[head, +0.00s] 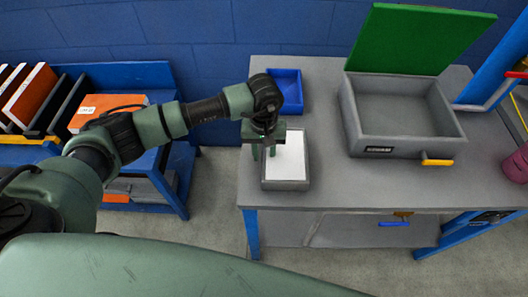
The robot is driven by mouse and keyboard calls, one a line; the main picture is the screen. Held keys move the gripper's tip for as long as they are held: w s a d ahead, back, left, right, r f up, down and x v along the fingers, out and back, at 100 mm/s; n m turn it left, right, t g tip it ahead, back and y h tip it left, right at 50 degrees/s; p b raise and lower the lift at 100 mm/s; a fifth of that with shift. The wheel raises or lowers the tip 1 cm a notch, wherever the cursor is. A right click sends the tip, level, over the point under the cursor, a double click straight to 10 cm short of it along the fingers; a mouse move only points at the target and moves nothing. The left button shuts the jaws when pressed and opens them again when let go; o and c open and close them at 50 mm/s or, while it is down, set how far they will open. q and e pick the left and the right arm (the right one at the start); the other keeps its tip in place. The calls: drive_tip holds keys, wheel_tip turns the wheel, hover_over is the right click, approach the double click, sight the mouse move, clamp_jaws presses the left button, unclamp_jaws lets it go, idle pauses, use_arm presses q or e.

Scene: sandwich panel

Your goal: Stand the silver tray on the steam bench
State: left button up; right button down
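A grey tray with a white inner face (287,184), which looks like the silver tray, lies on the grey bench (345,190) near its left front edge. My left gripper (263,152) points down at the tray's left side. Its two green fingers are apart, one near the outside of the left rim and one over the inside. I see no clear contact with the rim. The gripper hides part of the tray's upper left. The grey box (405,118) on the bench carries a small dark label too small to read. My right gripper is not in view.
The box's green lid (415,38) stands open, with a yellow handle (437,162) in front. A blue bin (286,88) stands behind the tray. A magenta object (516,166) sits at the right edge. A blue rack with orange items (110,110) stands left, across a floor gap.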

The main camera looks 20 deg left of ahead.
use_arm(q)
drive_tip(key=shift+r, duration=0.35)
wheel_tip(320, 180, up, 12)
drive_tip(key=b, duration=0.3)
drive_tip(key=shift+f, duration=0.2)
idle(1.3)
